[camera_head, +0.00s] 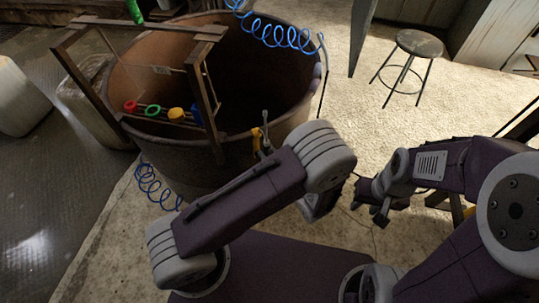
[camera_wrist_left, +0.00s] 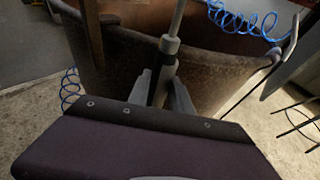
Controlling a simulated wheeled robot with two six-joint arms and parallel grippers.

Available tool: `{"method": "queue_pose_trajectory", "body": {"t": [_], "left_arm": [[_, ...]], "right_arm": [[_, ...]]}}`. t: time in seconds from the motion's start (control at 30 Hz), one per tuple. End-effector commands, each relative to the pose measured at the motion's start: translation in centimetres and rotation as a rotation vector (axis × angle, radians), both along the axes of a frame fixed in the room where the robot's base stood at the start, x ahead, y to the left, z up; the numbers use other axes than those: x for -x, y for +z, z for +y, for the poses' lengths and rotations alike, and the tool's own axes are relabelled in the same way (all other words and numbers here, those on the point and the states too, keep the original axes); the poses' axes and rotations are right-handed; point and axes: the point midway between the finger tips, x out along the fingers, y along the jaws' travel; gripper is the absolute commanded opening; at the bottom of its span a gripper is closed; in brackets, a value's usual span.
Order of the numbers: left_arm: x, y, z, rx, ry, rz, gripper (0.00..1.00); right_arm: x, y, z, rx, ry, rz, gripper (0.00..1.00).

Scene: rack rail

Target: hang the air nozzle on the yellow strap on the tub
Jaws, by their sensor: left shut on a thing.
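The brown tub (camera_head: 170,150) stands at the upper left of the head view. The yellow strap (camera_head: 256,139) shows as a small patch at the tub's near right outer wall. My left gripper (camera_wrist_left: 164,88) is shut on the grey air nozzle (camera_wrist_left: 172,45), which stands roughly upright in front of the tub wall. In the head view the nozzle (camera_head: 265,118) rises beside the strap; whether they touch cannot be told. My left forearm hides most of that gripper there. The strap cannot be made out in the wrist view. My right gripper (camera_head: 373,202) is open and empty, right of the tub.
A blue coiled hose (camera_head: 280,36) hangs over the tub's far rim, and another blue coil (camera_head: 155,187) lies at its near left. A wooden frame (camera_head: 205,100) with coloured rings stands at the tub's left. A stool (camera_head: 419,45) stands at upper right, with clear floor around it.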

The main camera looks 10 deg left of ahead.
Motion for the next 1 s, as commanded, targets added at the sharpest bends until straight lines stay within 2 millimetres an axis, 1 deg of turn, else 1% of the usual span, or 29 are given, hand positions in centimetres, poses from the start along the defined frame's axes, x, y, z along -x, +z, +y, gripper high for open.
{"method": "queue_pose_trajectory", "body": {"t": [0.2,0.53,1.0], "left_arm": [[-0.6,0.1,0.5,0.0,0.001,-0.001,0.06],[-0.8,0.1,0.7,0.0,0.001,-0.001,0.06],[-2.4,0.0,2.0,0.0,0.002,-0.001,0.06]], "right_arm": [[0.0,0.1,0.0,0.0,0.0,0.0,0.36],[0.0,0.1,0.0,0.0,0.0,0.0,0.36],[0.0,0.1,0.0,0.0,0.0,0.0,0.36]]}}
